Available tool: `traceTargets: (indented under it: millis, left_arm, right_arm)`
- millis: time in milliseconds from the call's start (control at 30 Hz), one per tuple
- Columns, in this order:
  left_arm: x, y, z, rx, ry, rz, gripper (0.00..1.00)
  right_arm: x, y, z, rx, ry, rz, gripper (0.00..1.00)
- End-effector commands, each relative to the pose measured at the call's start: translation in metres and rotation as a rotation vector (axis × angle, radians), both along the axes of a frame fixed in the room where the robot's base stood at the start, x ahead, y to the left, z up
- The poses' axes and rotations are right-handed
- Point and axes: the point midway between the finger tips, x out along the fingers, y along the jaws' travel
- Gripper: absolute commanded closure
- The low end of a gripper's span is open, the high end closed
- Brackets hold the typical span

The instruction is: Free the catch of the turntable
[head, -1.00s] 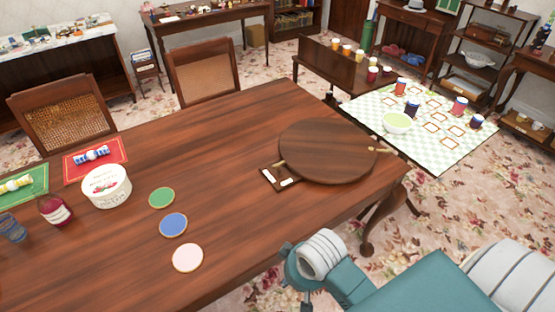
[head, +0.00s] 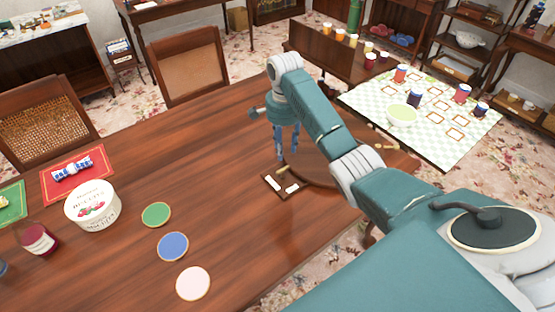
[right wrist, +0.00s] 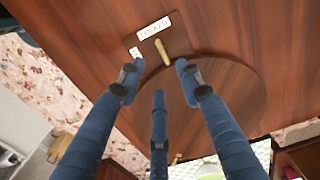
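The turntable is a round dark wooden board (head: 313,171), partly hidden behind my right arm in the head view. Its rim also shows in the right wrist view (right wrist: 235,88). At its left edge is the catch, a small light wooden lever (head: 284,170) on a dark plate with two white labels. In the right wrist view the lever (right wrist: 162,50) points at the label reading "LOCKED" (right wrist: 154,27); the other label (right wrist: 136,53) is not readable. My right gripper (head: 282,158) hangs just above the catch, its fingers (right wrist: 159,82) spread and empty. My left gripper is out of view.
A checked mat (head: 437,135) with cups lies beyond the turntable.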

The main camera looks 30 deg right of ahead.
Motion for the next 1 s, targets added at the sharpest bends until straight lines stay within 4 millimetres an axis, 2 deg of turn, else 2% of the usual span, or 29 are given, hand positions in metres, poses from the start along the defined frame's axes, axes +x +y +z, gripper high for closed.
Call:
traceTargets:
  millis: [67, 167, 300, 400, 600, 700, 833, 1000]
  left_arm:
    - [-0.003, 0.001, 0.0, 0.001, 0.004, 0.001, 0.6]
    - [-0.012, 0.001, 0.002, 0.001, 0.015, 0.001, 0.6]
    - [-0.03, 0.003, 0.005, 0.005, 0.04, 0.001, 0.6]
    - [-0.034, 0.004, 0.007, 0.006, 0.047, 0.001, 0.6]
    - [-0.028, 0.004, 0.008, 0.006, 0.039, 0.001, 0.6]
    - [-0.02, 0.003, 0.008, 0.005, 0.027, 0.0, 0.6]
    - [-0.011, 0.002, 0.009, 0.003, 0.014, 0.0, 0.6]
    - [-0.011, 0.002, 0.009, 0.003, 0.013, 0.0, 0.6]
  right_arm:
    - [0.002, -0.003, 0.004, 0.007, 0.006, -0.034, 0.65]
    - [0.002, -0.004, -0.002, 0.01, 0.01, -0.047, 0.65]
    - [0.001, -0.004, -0.025, 0.01, 0.01, -0.045, 0.65]
    - [0.001, -0.003, -0.045, 0.009, 0.011, -0.043, 0.65]
    - [0.002, -0.003, -0.08, 0.009, 0.008, -0.043, 0.65]
    - [0.002, -0.004, -0.091, 0.009, 0.006, -0.043, 0.65]
    - [0.002, -0.004, -0.099, 0.008, 0.005, -0.042, 0.65]
    - [0.002, -0.003, -0.101, 0.009, 0.004, -0.041, 0.65]
